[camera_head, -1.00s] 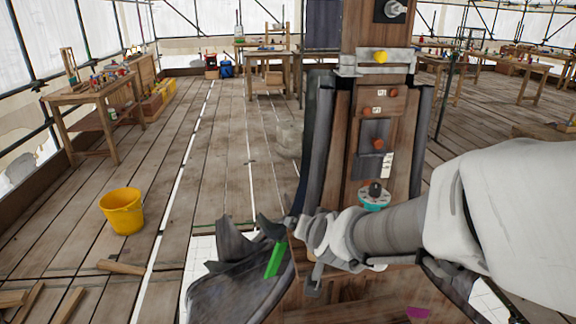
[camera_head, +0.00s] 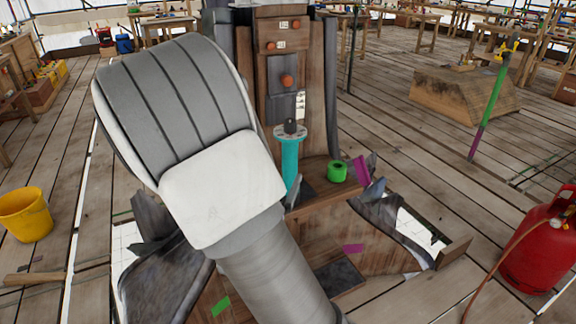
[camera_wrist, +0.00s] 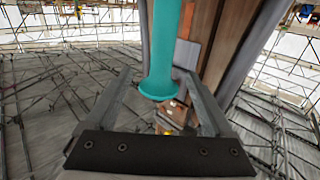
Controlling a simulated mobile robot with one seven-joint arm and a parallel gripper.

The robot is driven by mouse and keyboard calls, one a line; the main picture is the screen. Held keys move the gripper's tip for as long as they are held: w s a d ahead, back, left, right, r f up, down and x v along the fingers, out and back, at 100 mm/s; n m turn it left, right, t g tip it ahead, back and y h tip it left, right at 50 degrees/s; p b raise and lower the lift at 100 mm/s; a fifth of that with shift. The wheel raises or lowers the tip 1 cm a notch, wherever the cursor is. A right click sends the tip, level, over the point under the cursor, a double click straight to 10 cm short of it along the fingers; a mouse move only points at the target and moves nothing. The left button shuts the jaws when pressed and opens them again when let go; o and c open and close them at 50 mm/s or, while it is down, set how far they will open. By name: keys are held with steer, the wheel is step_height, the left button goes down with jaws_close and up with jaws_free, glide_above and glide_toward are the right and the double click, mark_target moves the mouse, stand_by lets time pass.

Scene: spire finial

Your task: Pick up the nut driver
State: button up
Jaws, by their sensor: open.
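A teal cylinder (camera_head: 290,165) stands upright at the front of the wooden spire, with a pale disc and dark knob at its top. I cannot tell for certain whether it is the nut driver. In the wrist view, a teal shaft with a flared rounded end (camera_wrist: 161,85) shows between the fingers of my gripper (camera_wrist: 156,75). The fingers are apart, with no clear contact on the shaft.
The wooden spire (camera_head: 283,45) stands behind the teal cylinder. A red gas cylinder (camera_head: 537,245) stands at right, a yellow bucket (camera_head: 24,214) at left. A timber block (camera_head: 460,97) lies on open floor behind right.

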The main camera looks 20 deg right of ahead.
mark_target(289, 160)
steer(key=x, duration=0.8)
steer(key=shift+w+d+b, duration=0.2)
steer(key=shift+b, duration=0.2)
steer(key=shift+b+x, duration=0.4)
steer(key=shift+x, duration=2.2)
steer(key=shift+w+a+f, duration=0.1)
steer(key=shift+a+f, duration=0.05)
jaws_close()
